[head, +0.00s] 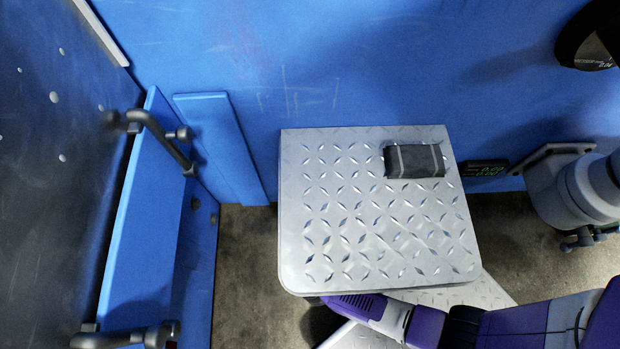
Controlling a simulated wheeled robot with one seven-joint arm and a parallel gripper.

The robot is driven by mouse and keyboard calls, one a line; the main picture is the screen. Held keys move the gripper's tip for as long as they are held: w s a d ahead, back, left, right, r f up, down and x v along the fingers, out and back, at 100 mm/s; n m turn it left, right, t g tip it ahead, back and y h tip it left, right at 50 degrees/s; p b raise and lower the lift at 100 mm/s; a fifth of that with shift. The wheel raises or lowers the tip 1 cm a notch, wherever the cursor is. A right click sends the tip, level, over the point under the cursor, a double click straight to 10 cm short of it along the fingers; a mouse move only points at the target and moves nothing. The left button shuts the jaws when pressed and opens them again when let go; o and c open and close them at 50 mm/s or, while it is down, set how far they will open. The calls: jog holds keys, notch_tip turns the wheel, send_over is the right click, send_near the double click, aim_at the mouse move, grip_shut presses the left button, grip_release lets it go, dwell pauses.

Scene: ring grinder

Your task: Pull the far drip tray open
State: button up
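A long blue panel (150,220) stands out from the machine wall at the left in the head view. A dark bar handle (155,130) crosses its far end, and a second dark handle (125,337) shows at its near end, partly cut off by the frame. I cannot tell from this view which part is the far drip tray or how far it is open. My purple arm comes in from the lower right and passes at the near edge of the metal plate, well right of both handles. My gripper's fingers do not show.
A diamond-plate platform (340,220) fills the middle, with a dark grey box (414,161) on it. A narrow blue panel (220,145) leans by the blue back wall (330,60). A strip of floor (245,270) is clear between platform and left panel. Grey machinery (570,190) stands right.

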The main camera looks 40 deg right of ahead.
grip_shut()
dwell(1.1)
